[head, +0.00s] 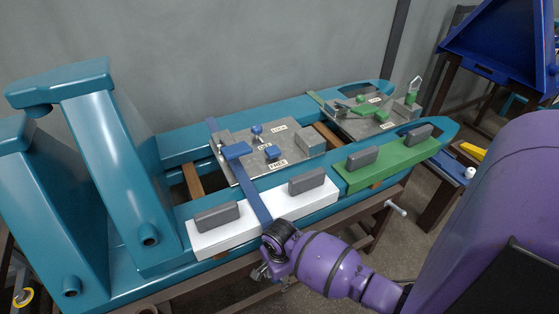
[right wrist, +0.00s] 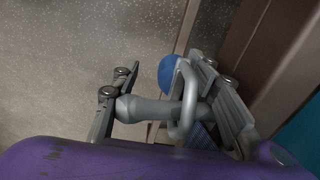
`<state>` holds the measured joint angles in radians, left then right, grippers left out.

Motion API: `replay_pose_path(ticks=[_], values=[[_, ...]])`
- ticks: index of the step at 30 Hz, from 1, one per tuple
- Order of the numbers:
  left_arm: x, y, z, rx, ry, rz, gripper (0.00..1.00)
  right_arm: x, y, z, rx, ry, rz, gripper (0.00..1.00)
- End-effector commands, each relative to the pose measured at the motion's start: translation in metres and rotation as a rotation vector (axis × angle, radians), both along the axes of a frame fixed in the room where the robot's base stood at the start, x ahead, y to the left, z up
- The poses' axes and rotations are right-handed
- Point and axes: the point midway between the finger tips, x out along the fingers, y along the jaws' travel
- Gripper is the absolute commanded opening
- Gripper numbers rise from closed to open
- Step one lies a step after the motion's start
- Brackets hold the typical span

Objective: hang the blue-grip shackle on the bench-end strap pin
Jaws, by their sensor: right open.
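The blue-grip shackle shows in the right wrist view as a grey metal loop (right wrist: 187,105) with a rounded blue grip (right wrist: 169,74). The loop appears to be around a grey strap pin (right wrist: 150,110) with a thick knob end. My right gripper (right wrist: 165,108) is open, with one finger at the pin's knob end and the other beside the loop. Contact is hard to tell. In the head view, my right gripper (head: 272,262) is low at the bench's front side, below the white block, and hides the pin and shackle. My left gripper is out of view.
A blue strap (head: 251,194) crosses the teal bench (head: 318,207) beside a metal plate (head: 230,134) with blue levers. White (head: 242,227) and green (head: 385,164) blocks carry grey pads. Another pin (head: 397,208) sticks out at the right. Teal uprights (head: 120,170) stand left.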

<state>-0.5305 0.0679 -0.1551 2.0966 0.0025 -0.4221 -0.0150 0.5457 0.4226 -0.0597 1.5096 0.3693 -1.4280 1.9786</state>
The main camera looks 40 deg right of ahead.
Motion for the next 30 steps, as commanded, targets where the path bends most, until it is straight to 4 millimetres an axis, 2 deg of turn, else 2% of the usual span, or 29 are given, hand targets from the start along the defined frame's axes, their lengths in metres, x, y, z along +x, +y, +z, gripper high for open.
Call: replay_pose_path(ticks=[1,5,7,15,21,25,30], values=[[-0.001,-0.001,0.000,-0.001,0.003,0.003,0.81,0.005,-0.001,0.005,-0.001,-0.010,0.001,0.44],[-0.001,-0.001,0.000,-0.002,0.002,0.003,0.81,0.005,-0.001,0.012,0.000,-0.010,0.001,0.44],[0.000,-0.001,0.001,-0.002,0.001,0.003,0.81,0.006,-0.001,0.021,0.000,-0.009,0.000,0.44],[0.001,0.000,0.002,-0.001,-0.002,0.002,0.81,0.008,-0.003,0.079,-0.003,-0.014,0.000,0.44],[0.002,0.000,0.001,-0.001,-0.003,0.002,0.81,0.006,-0.002,0.109,-0.002,-0.008,0.000,0.44],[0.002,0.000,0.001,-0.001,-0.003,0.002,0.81,0.004,-0.001,0.118,-0.001,-0.004,0.000,0.44],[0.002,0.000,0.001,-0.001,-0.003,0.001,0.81,0.003,-0.001,0.120,0.000,0.000,0.000,0.44]])
